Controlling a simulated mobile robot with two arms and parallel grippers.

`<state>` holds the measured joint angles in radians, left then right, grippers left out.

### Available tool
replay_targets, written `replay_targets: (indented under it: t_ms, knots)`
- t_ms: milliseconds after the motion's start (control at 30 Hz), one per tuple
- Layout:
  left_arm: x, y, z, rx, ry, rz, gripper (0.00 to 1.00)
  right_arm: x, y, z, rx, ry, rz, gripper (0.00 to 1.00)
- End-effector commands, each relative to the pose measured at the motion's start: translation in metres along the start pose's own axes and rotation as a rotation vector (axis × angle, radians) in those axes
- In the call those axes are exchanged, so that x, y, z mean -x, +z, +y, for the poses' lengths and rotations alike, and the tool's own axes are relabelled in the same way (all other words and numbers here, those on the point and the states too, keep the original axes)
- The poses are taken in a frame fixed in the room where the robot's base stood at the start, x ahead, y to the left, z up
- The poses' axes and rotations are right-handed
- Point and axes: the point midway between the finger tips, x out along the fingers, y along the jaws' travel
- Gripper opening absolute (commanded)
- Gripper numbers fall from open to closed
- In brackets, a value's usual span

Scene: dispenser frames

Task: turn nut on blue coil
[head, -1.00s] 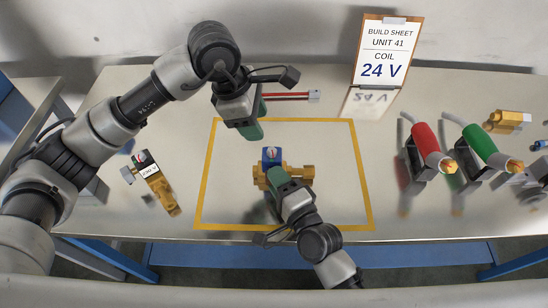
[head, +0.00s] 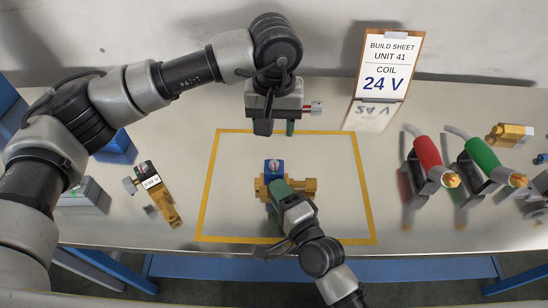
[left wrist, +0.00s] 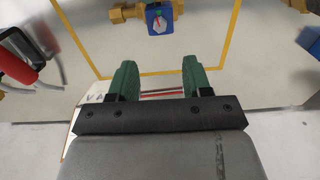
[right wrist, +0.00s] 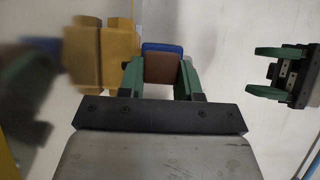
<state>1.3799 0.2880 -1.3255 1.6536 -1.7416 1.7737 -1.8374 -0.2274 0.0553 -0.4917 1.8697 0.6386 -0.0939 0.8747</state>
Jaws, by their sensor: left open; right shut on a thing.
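The blue coil (head: 273,167) sits on a brass valve (head: 309,187) inside the yellow taped rectangle. The coil also shows in the left wrist view (left wrist: 157,19), with a pale round face and a red mark on it; I cannot make out the nut clearly.
A second brass valve with a labelled coil (head: 160,195) lies left of the rectangle. Red (head: 428,152) and green (head: 484,150) holstered tools stand right. The build sheet (head: 387,65) reads coil 24 V.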

Motion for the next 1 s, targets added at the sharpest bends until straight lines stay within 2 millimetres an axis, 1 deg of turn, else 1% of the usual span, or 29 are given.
replay_targets:
  t_ms: [300, 500, 600, 700, 1000]
  knots:
    - [-0.062, 0.001, 0.000, 0.003, -0.001, -0.005, 0.49, 0.001, 0.000, 0.002, 0.000, 0.005, -0.001, 0.00]
    - [-0.095, 0.001, 0.000, 0.004, 0.000, -0.003, 0.49, 0.001, 0.000, 0.002, 0.000, 0.005, -0.001, 0.00]
    - [-0.104, 0.001, 0.000, 0.003, 0.000, -0.002, 0.49, 0.001, 0.000, 0.002, 0.000, 0.005, -0.001, 0.00]
    - [-0.110, 0.001, 0.000, 0.003, 0.001, 0.000, 0.49, 0.001, 0.000, 0.002, 0.000, 0.005, -0.001, 0.00]
    - [-0.112, 0.000, 0.000, 0.003, 0.001, 0.001, 0.49, 0.001, 0.000, 0.002, 0.000, 0.006, -0.001, 0.00]
